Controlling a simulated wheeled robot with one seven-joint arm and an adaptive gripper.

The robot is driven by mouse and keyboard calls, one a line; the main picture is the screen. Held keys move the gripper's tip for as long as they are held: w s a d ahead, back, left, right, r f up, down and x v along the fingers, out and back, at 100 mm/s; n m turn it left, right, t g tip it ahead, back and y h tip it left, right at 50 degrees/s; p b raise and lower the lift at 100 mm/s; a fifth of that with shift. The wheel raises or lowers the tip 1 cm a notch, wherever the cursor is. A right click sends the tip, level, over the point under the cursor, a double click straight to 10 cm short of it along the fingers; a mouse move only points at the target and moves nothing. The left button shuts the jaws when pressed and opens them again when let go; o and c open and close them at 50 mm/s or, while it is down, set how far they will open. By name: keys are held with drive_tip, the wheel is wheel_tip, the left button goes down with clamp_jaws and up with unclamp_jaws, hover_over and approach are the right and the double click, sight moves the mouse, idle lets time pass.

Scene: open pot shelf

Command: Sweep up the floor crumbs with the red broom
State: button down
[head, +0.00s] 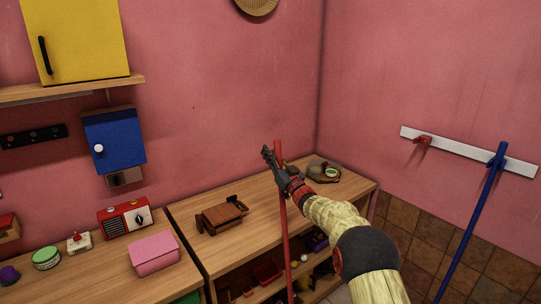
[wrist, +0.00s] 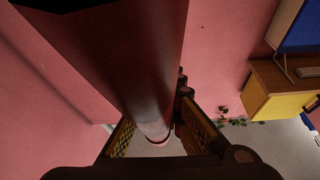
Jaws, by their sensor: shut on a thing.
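The red broom shows as a red handle (head: 285,235), close to upright, in front of the wooden shelf unit. My gripper (head: 273,160) is shut around it near its top end. In the wrist view the handle (wrist: 150,75) fills the middle and runs between my two fingers. The broom's head is out of view. No floor crumbs show in either view.
A wooden shelf unit (head: 186,212) with a brown box (head: 221,217) on top stands close behind the handle. A pink box (head: 153,255) is at left. A white wall rack (head: 467,150) at right has a red clip (head: 422,140) and a blue pole (head: 467,230).

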drive_tip(key=shift+s+a+r, duration=0.15)
drive_tip(key=shift+a+r, duration=0.1)
drive_tip(key=shift+r, duration=0.35)
drive_tip(key=s+d+f+b, duration=0.1)
drive_tip(key=s+d, duration=0.3)
drive_tip(key=s, duration=0.7)
drive_tip(key=s+d+f+n+g+b, duration=0.1)
drive_tip(key=s+d, duration=0.3)
drive_tip(key=s, duration=0.8)
drive_tip(key=s+d+f+n+y+b, duration=0.1)
drive_tip(key=s+d, duration=0.3)
drive_tip(key=s, duration=0.7)
drive_tip(key=shift+s+d, duration=0.15)
drive_tip(key=shift+d, duration=0.1)
idle(1.7)
drive_tip(key=shift+s, duration=0.1)
